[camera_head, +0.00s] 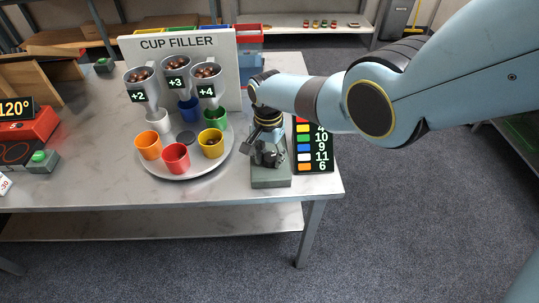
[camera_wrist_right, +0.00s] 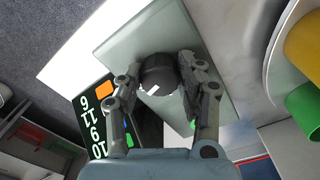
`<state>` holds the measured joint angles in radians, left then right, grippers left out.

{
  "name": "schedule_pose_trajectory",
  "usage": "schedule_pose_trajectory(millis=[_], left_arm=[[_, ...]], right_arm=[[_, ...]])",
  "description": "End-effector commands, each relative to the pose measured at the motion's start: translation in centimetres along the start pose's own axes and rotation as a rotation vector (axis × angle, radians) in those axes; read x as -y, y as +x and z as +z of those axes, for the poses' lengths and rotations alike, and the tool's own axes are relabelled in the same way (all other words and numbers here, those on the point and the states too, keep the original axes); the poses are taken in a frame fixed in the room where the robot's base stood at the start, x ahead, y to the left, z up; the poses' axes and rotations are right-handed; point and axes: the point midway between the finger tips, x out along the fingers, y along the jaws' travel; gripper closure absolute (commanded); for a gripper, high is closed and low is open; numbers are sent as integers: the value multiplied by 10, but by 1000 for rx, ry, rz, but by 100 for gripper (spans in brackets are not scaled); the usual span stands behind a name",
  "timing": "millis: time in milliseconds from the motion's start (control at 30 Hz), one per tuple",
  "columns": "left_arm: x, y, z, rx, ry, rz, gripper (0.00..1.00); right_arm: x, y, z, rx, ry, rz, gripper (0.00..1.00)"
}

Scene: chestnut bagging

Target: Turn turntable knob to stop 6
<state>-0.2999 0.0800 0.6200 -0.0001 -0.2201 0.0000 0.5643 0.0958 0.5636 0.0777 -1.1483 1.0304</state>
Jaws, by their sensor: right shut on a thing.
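My right gripper (camera_head: 266,143) points down over a grey-green knob box (camera_head: 271,178) at the right of the table. In the right wrist view its fingers (camera_wrist_right: 160,70) stand on both sides of the dark round knob (camera_wrist_right: 158,72), shut on it. A white mark shows on the knob. The round grey turntable (camera_head: 187,173) carries several cups: orange (camera_head: 148,146), red (camera_head: 175,158), yellow (camera_head: 211,145), green (camera_head: 216,117), blue (camera_head: 188,107) and white (camera_head: 158,122). I cannot read the knob's stop number. My left gripper is out of view.
The cup filler board (camera_head: 190,44) stands behind the turntable with hoppers of chestnuts marked +2, +3 and +4. A black number card (camera_head: 314,150) lies right of the knob box, near the table edge. A red device showing 120° (camera_head: 30,127) is at the far left.

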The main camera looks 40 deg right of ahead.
Motion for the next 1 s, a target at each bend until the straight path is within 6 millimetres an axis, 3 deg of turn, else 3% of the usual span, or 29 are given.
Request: schedule_pose_trajectory(millis=[467,500,633,1000], left_arm=[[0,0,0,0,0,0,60],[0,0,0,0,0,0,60],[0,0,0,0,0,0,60],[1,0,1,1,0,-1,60]], right_arm=[[1,-1,0,-1,12,-2,95],[1,-1,0,-1,12,-2,57],[1,0,0,-1,12,-1,40],[0,-3,0,0,12,-1,39]])
